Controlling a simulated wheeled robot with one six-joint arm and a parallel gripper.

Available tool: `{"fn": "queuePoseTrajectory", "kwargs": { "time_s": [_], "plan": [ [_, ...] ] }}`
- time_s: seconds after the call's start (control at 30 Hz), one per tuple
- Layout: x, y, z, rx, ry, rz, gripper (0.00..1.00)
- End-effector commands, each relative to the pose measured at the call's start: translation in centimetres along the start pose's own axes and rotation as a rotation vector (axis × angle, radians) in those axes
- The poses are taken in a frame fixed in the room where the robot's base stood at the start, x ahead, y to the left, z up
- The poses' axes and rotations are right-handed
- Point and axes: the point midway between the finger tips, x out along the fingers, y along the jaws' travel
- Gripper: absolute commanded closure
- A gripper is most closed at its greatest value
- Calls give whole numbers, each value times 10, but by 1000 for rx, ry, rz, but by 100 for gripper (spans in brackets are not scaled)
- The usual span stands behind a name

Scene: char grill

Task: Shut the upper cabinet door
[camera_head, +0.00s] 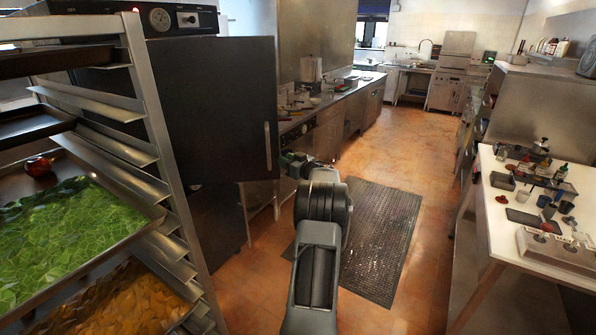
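The upper cabinet door (215,105) is a large dark panel at the left. It stands open, reaching right past the side of the cabinet's top housing (175,18), which carries a dial and gauge. A pale vertical handle (267,147) is near the door's right edge. My arm rises from the bottom centre, and my gripper (290,163) is at its far end, just right of the door's lower right corner. Contact with the door cannot be told. The fingertips are small and partly hidden by my wrist. The cabinet's inside is hidden.
A metal rack (157,120) with trays of green and orange food stands close at left, partly covering the cabinet. A dark lower panel (218,220) is below the door. A floor mat (380,240) lies on open orange tiles. A white table (500,228) stands at right.

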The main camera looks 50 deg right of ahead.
Motion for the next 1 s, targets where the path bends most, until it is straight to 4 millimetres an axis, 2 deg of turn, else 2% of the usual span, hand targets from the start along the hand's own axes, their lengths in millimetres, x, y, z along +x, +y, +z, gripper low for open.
{"fn": "queuePoseTrajectory", "kwargs": {
  "time_s": [0.03,0.2,0.4,0.8,0.93,1.0],
  "plan": [
    [-11,1,3,0,1,3,71],
    [-38,0,2,0,1,2,71],
    [-55,0,0,0,1,1,71],
    [-60,0,0,0,1,1,71],
    [-61,4,2,-11,-8,24,83],
    [-62,12,7,-34,-29,78,90]
  ]
}}
